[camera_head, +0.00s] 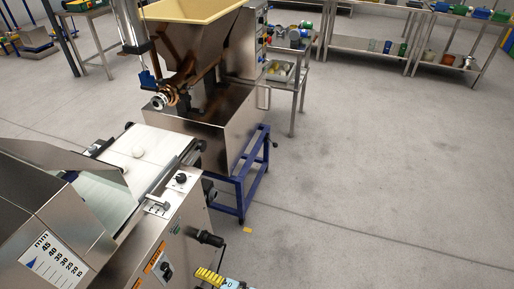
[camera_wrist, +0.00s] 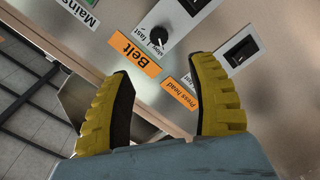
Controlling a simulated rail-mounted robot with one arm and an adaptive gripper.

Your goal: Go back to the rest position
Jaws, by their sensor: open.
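My gripper (camera_wrist: 165,105) is open, its two yellow ribbed fingers spread wide with nothing between them in the wrist view. In front of it is the machine's metal control panel (camera_wrist: 185,70) with an orange "Belt" label (camera_wrist: 133,52), an orange "Press head" label (camera_wrist: 180,95) and a black knob (camera_wrist: 159,38). I cannot tell whether the fingers touch the panel. In the head view my gripper (camera_head: 222,279) shows at the bottom edge, beside the panel's lower right side, partly cut off by the frame.
Shelves (camera_head: 375,62) line the back. The floor at right is clear.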

